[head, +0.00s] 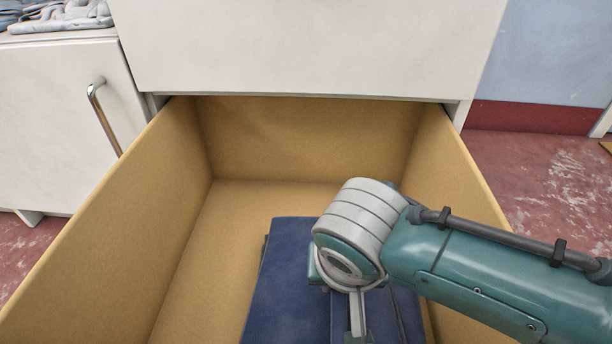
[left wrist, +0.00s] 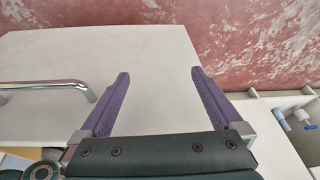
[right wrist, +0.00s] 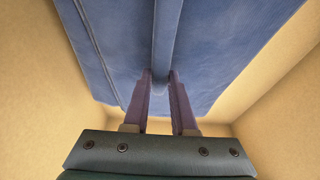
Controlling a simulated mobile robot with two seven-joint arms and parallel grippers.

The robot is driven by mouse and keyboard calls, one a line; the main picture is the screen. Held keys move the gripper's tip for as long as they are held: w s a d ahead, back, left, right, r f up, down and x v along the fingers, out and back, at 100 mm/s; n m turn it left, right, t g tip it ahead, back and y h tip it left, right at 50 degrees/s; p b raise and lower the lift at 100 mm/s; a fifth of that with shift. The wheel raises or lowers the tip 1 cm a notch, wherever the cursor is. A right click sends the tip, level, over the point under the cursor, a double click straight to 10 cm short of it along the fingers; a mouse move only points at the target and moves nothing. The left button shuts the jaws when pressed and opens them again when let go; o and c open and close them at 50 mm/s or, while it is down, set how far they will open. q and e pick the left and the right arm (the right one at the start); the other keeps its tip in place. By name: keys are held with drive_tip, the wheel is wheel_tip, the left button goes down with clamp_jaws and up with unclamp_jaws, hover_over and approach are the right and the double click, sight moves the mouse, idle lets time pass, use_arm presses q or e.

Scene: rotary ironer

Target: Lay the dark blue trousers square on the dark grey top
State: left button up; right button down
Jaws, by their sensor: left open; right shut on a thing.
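The dark blue trousers (head: 285,280) lie folded inside an open drawer, toward the bottom of the head view, partly hidden by my right arm. My right gripper (head: 357,328) reaches down over them. In the right wrist view the trousers (right wrist: 215,45) fill the upper middle, and my right gripper (right wrist: 160,74) is shut on a raised ridge of their cloth. My left gripper (left wrist: 160,73) is open and empty in the left wrist view, in front of a plain white panel. It does not show in the head view. I cannot see the dark grey top.
The deep tan drawer (head: 185,215) has walls around the trousers; its floor is bare at the back. A white front (head: 310,45) stands above it. A white cabinet (head: 60,120) with a metal handle (head: 103,115) stands left, with folded cloth (head: 65,18) on top. Red floor (head: 550,190) is at right.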

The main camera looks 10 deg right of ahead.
drive_tip(key=shift+f, duration=0.1)
drive_tip(key=c, duration=0.6)
unclamp_jaws()
drive_tip(key=shift+c, duration=0.2)
